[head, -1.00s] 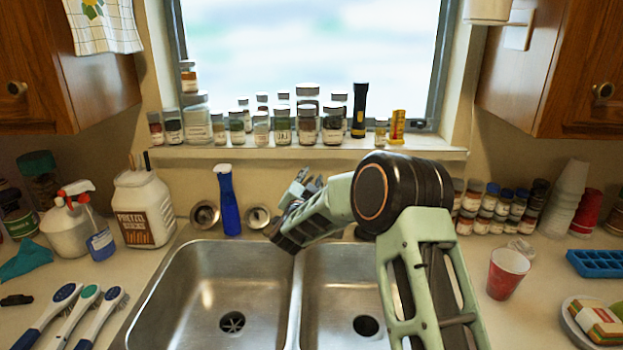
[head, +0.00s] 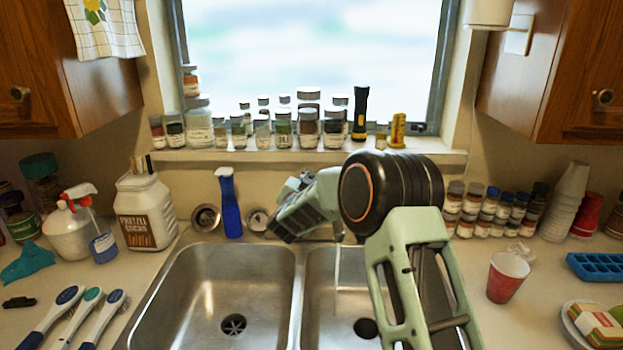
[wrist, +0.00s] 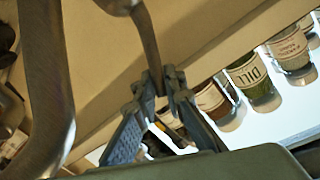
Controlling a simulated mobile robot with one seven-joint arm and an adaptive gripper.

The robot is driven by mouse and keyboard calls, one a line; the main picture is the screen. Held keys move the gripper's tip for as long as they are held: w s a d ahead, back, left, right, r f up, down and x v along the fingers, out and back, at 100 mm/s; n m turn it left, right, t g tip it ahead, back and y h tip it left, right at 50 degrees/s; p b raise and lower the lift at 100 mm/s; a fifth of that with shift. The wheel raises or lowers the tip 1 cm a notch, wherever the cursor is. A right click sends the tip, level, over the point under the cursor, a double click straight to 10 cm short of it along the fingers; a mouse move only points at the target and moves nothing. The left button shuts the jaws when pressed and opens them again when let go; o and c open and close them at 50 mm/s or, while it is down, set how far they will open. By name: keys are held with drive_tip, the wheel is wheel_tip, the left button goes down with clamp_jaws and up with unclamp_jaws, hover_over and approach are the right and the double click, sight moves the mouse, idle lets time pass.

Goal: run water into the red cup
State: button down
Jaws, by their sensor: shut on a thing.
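The red cup (head: 508,277) stands upright on the counter to the right of the sink, well apart from my gripper. In the wrist view my gripper (wrist: 163,82) is shut on a slim metal lever, the faucet handle (wrist: 148,35). A thick curved metal tube, seemingly the spout (wrist: 55,85), rises at the left of that view. A thin water stream (head: 337,268) falls into the right basin (head: 318,300), not into the cup.
Jars and a flashlight (head: 360,113) line the windowsill behind the faucet. A blue spray bottle (head: 229,203) stands behind the left basin (head: 205,290). Spice jars (head: 487,212), a blue tray (head: 597,266) and a plate (head: 572,322) are to the right. Both basins look empty of objects.

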drive_tip(key=c, duration=2)
unclamp_jaws()
drive_tip(key=s, duration=0.4)
drive_tip(key=s+a, duration=0.1)
drive_tip(key=s, duration=0.3)
drive_tip(key=s+a+r, duration=0.1)
drive_tip(key=s, duration=0.3)
drive_tip(key=shift+r, duration=0.1)
drive_tip(key=shift+w+d, duration=0.1)
